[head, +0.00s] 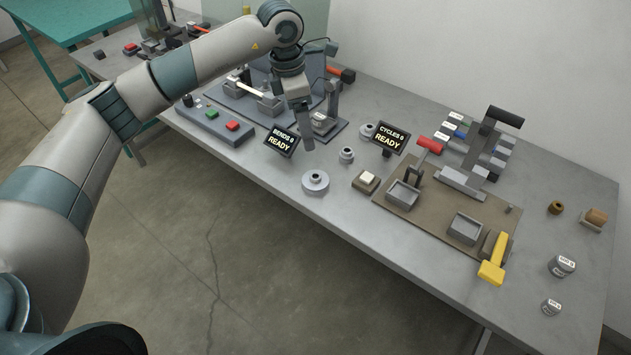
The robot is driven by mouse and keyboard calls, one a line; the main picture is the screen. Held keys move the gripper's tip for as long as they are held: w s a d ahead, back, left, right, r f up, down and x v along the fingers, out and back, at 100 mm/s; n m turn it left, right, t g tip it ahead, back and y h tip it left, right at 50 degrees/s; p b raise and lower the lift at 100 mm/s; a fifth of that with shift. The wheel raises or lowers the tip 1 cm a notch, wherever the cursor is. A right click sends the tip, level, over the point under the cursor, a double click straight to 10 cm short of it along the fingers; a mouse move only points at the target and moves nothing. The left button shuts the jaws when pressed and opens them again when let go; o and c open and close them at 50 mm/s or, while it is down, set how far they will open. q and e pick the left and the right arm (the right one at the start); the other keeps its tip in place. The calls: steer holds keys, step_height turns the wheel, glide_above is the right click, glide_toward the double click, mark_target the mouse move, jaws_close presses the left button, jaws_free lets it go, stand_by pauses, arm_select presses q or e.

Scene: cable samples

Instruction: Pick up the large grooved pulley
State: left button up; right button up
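The large grooved pulley (315,182) is a light grey disc with a raised hub, lying flat near the front edge of the grey table. A small pulley (346,155) and a mid-sized one (367,130) sit behind it to the right. My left gripper (308,146) points down above the table, behind the large pulley and apart from it in the picture. Its fingers are seen edge-on, so I cannot tell whether they are open. Nothing shows between them. My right gripper is not in view.
A button box (215,122) stands left. A brown board (427,222) with trays and a yellow-handled lever (493,262) lies right. Labelled weights (561,266) stand far right. Table around the large pulley is clear.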

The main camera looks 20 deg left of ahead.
arm_select(q)
steer(key=shift+f, duration=0.1)
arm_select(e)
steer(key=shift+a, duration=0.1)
arm_select(q)
steer(key=p, duration=0.5)
glide_above(312, 175)
step_height(312, 175, down, 11)
steer(key=shift+f, duration=0.5)
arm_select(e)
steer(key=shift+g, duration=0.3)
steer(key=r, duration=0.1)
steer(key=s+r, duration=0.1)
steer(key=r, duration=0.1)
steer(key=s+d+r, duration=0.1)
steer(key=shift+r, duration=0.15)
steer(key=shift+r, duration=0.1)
